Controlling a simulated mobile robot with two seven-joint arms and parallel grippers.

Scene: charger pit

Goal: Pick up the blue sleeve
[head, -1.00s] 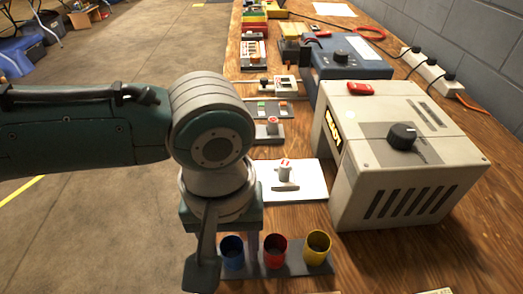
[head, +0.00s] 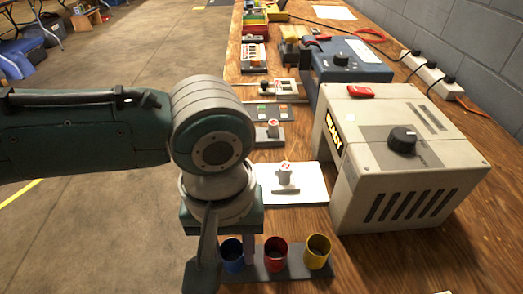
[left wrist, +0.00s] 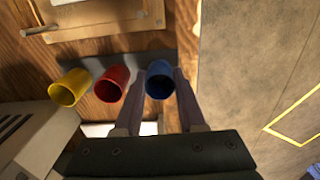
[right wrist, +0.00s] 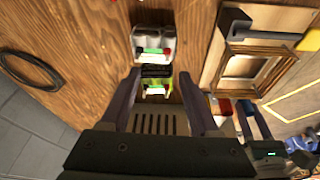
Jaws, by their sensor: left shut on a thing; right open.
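The blue sleeve (head: 232,256) is an open-topped cup at the left end of a row on a dark grey strip, beside a red sleeve (head: 275,254) and a yellow sleeve (head: 318,251). My left gripper (left wrist: 160,86) is shut on the blue sleeve, with one finger on each side; the sleeve also shows in the left wrist view (left wrist: 159,82). The head view shows the left gripper (head: 226,256) from above, at the sleeve. I cannot tell whether the sleeve is clear of the strip. My right gripper (right wrist: 157,80) is open in its wrist view, with nothing in it.
The dark strip (head: 300,266) lies on the wooden bench (head: 400,262). A white plate with a peg (head: 305,190) lies behind it. A large beige box with a dial (head: 400,180) stands to the right. A blue-grey box (head: 355,68) stands farther back. Open floor is at left.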

